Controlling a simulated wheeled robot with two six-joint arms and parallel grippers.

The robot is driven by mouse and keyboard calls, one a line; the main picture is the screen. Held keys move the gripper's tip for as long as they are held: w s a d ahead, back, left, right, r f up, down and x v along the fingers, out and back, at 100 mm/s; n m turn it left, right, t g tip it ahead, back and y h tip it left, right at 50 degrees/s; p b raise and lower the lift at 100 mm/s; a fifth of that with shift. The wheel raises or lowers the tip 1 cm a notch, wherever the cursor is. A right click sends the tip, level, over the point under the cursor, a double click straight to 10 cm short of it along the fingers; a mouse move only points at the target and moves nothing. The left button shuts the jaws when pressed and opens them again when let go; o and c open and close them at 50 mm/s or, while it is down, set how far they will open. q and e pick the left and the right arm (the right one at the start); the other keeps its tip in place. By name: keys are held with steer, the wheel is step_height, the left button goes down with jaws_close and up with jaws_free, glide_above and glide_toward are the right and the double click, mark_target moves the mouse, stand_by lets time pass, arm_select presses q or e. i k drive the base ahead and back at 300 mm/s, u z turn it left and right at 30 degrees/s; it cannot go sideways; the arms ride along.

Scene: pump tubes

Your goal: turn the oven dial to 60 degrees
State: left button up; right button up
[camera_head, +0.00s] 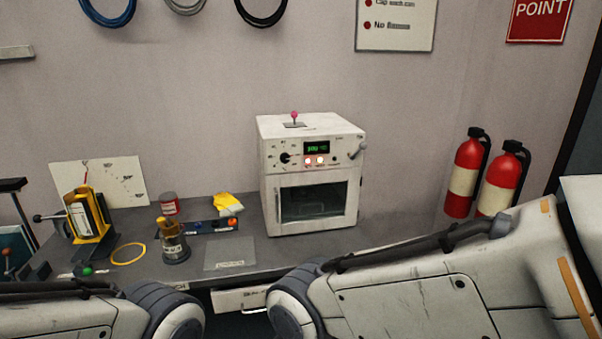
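The white oven (311,172) stands on the grey bench against the wall. Its black dial (285,158) is on the left of the front panel, with small marks around it; the pointer angle is too small to read. A lit green display (317,148) is right of the dial, with two red lights (314,160) below it. The glass door (312,201) is closed. My left and right arms enter from the lower left and lower right. Neither gripper's fingers can be seen, and nothing of mine touches the dial.
On the bench (300,246) left of the oven are a yellow stand (89,222), a brass-topped jar (174,242), a red can (169,204), a yellow cloth (228,204) and a yellow ring (129,254). A drawer (238,299) is below. Fire extinguishers (465,176) stand right.

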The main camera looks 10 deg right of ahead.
mark_target(285, 157)
steer(key=k, duration=0.6)
steer(key=u, duration=0.5)
steer(key=i, duration=1.6)
steer(key=z, duration=0.55)
